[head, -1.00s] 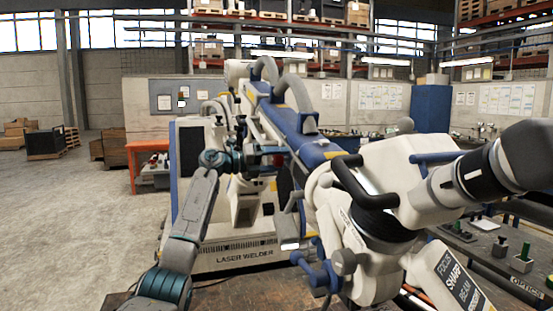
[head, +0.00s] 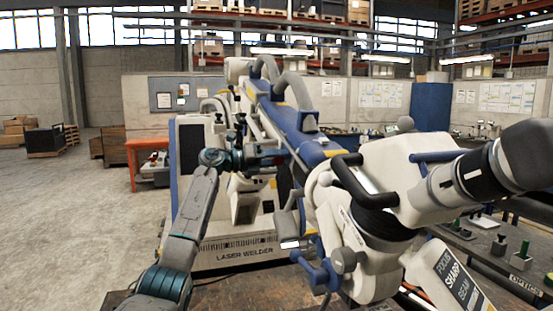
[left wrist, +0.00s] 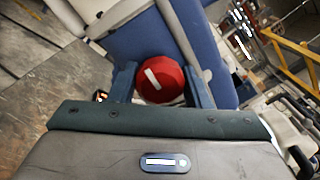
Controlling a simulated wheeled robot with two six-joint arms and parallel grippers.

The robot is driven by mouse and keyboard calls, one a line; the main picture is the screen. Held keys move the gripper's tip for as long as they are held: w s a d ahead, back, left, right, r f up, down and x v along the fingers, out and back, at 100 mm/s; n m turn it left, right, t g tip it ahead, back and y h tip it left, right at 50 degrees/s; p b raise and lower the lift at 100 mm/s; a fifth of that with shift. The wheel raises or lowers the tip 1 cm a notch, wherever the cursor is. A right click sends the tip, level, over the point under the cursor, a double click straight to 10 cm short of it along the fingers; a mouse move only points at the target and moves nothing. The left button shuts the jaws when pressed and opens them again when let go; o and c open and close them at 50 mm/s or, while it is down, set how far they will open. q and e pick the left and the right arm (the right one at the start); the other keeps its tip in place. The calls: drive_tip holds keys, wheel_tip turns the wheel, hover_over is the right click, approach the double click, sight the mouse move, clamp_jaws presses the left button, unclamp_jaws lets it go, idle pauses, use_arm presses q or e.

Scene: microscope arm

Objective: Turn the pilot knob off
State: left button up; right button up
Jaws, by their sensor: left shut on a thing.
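The red pilot knob (left wrist: 162,84) shows in the left wrist view, round, with a white bar mark that runs diagonally from upper left to lower right. It sits against the blue and white body of the machine. My left gripper (left wrist: 161,86) has one blue-grey finger on each side of the knob and is shut on it. In the head view, my left gripper (head: 276,160) reaches to the side of the blue arm (head: 300,130) of the laser welder. The knob is not clear in the head view. My right gripper is in neither view.
The welder cabinet (head: 235,255) stands behind my left arm. A bench (head: 500,255) with small parts is at right. Floor at left is open.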

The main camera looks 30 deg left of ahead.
use_arm(q)
drive_tip(key=m, duration=0.3)
drive_tip(key=shift+m, duration=0.4)
drive_tip(key=m, duration=0.3)
drive_tip(key=shift+m, duration=0.3)
drive_tip(key=m, duration=0.3)
drive_tip(key=shift+b, duration=0.4)
drive_tip(key=shift+m, duration=1.7)
drive_tip(key=shift+b, duration=0.3)
drive_tip(key=o, duration=1)
drive_tip(key=shift+a, duration=0.1)
